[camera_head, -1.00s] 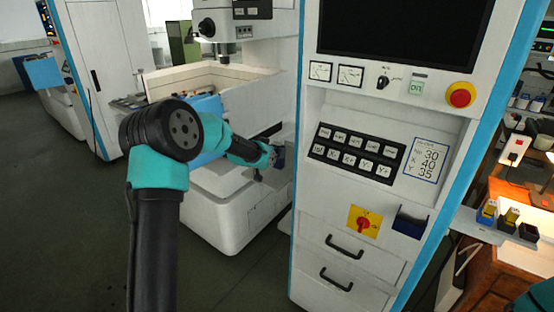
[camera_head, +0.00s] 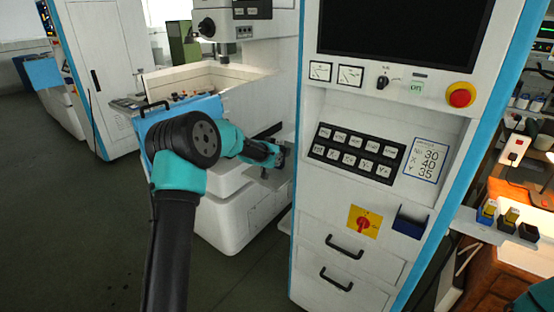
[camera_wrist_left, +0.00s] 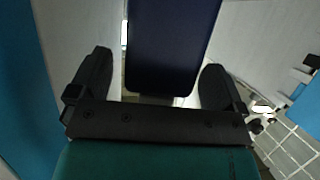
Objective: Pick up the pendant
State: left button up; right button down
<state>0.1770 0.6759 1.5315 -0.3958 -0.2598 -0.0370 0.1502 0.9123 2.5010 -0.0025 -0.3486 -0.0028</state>
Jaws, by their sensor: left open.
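A dark navy slab with rounded lower corners, which looks like the pendant (camera_wrist_left: 173,45), shows in the left wrist view. It reaches down from the top edge between the two fingers. My left gripper (camera_wrist_left: 155,78) is open, with a black finger on each side of the slab and a visible gap to each. In the head view my left gripper (camera_head: 277,155) is beside the left side of the white cabinet and largely hides what is there.
The white control cabinet (camera_head: 370,205) with blue edges stands right of my left gripper. The white machine (camera_head: 225,205) with an open tank is behind my left arm. A blue panel with a black handle (camera_head: 185,107) is close to my left forearm. The floor at left is clear.

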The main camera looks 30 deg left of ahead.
pick_arm(q)
jog(key=c, duration=1.1)
jog(key=shift+c, duration=0.2)
jog(key=shift+r, duration=0.1)
jog(key=shift+r, duration=0.4)
notch_tip(320, 180, up, 3)
jog(key=shift+f, duration=0.1)
jog(key=s+d, duration=0.3)
jog(key=s, duration=0.4)
jog(key=s+d+r, duration=0.1)
jog(key=s+d, duration=0.3)
jog(key=s, duration=0.3)
jog(key=shift+d+r, duration=0.15)
jog(key=shift+s, duration=0.1)
